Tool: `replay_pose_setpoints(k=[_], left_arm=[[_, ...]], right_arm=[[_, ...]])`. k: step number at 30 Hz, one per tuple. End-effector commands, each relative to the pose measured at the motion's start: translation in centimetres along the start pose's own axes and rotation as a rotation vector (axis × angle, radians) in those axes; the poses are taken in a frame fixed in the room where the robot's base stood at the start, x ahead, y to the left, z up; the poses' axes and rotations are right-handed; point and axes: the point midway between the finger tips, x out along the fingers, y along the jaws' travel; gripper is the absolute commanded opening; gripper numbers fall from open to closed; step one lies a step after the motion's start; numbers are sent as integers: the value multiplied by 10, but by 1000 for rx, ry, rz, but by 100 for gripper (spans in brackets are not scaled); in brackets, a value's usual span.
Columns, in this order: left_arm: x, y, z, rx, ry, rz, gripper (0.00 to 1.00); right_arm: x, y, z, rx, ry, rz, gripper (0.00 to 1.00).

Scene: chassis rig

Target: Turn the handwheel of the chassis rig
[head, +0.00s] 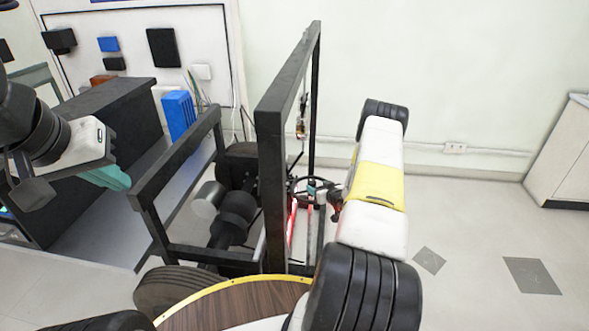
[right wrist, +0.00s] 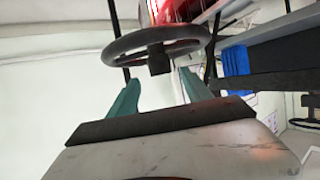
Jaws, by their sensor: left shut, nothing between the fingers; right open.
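The handwheel (right wrist: 118,46) is a dark ring with a dark block at its hub. In the right wrist view it lies just beyond the fingertips, its hub between the two fingers as seen from there; I cannot tell whether they touch. My right gripper (right wrist: 158,77) is open, its teal fingers apart and empty. In the head view the handwheel (head: 292,189) shows small inside the black chassis rig (head: 268,110), partly covered by my right arm. My left gripper (head: 117,179) is shut and empty at the left, well away from the wheel.
The rig's black uprights and low bars surround the wheel. A dark bench (head: 105,110) with a blue bin (head: 180,115) stands at the left. A round wood-topped table (head: 240,303) is in front. The floor at the right is clear up to a white cabinet (head: 562,160).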

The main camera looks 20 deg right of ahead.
Motion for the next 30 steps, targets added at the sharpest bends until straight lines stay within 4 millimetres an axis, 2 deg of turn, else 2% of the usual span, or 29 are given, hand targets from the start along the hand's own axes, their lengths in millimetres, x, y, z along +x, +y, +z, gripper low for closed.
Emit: replay_pose_setpoints(k=[6,12,23,30], left_arm=[[0,0,0,0,0,0,0],[0,0,0,0,0,0,0],[0,0,0,0,0,0,0],[0,0,0,0,0,0,0]], right_arm=[[37,-1,0,-1,2,-2,58],[60,-1,0,0,1,-1,58],[65,-1,0,1,-1,0,58],[65,0,0,1,0,0,11]])
